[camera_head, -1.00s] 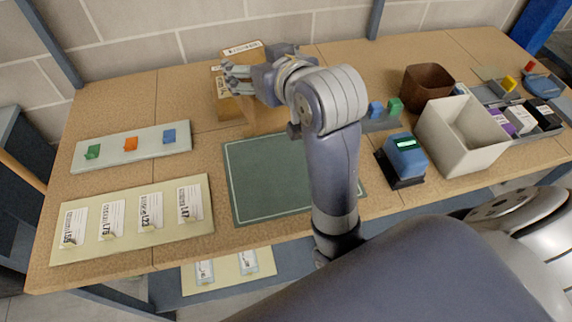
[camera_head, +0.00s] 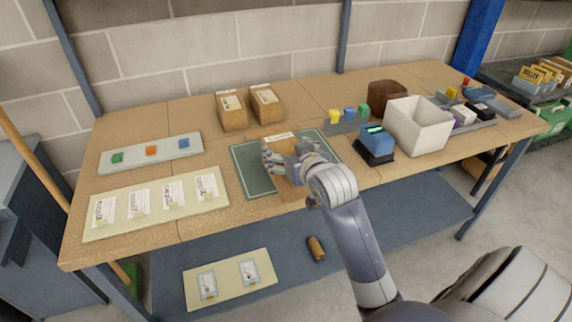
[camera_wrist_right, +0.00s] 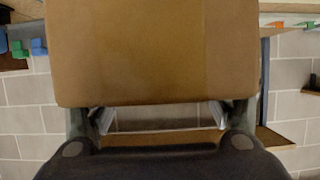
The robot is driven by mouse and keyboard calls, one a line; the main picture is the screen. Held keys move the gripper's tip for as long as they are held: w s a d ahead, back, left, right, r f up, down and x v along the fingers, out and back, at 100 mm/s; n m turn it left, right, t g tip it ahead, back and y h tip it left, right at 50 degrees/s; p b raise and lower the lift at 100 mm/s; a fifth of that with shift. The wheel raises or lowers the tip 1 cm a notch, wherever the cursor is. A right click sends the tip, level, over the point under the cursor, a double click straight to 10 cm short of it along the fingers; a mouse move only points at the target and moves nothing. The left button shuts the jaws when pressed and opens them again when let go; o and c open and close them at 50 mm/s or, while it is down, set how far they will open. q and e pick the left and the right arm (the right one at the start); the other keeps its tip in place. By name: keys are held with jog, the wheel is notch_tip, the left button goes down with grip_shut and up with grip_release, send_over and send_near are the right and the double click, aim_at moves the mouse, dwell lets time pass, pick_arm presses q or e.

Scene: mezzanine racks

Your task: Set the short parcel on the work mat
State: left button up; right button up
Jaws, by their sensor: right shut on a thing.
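My right gripper (camera_head: 288,160) is shut on a brown cardboard parcel (camera_head: 291,192) with a white label on its top edge. The parcel is over the dark green work mat (camera_head: 249,171), mostly hidden behind my fingers and wrist. I cannot tell whether its underside touches the mat. In the right wrist view the parcel (camera_wrist_right: 155,50) fills the upper middle, between the fingers. Two other brown labelled parcels, a left one (camera_head: 232,117) and a right one (camera_head: 267,107), stand side by side behind the mat. My left gripper is not in view.
Left of the mat lie a pale strip with coloured blocks (camera_head: 134,157) and a cream label board (camera_head: 115,225). To the right stand a blue device (camera_head: 376,142), a white bin (camera_head: 402,128) and a brown bin (camera_head: 384,92). A small brown cylinder (camera_head: 316,248) lies below the table.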

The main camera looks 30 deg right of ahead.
aim_at(293, 147)
jog(key=w+d, duration=0.1)
jog(key=w+d+f, duration=0.1)
jog(key=d, duration=0.1)
jog(key=shift+w, duration=0.15)
jog(key=w+d, duration=0.1)
jog(key=w, duration=0.1)
jog(key=w+d+p, duration=0.1)
jog(key=w, duration=0.2)
jog(key=w+d, duration=0.1)
jog(key=w, duration=0.1)
jog(key=shift+w+d+f+p, duration=0.1)
jog(key=shift+w+f+p, duration=0.1)
jog(key=shift+f+p, duration=0.15)
jog(key=w+f, duration=0.1)
jog(key=w+d+f+p, duration=0.1)
jog(key=w, duration=0.1)
jog(key=w+d+f, duration=0.1)
jog(key=w, duration=0.1)
jog(key=shift+d+f+p, duration=0.15)
jog(key=shift+f+p, duration=0.15)
jog(key=shift+f, duration=0.3)
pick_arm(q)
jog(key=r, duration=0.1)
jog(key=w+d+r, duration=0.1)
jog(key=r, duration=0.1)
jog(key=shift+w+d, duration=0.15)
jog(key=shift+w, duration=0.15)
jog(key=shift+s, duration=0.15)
pick_arm(e)
jog(key=shift+f, duration=0.15)
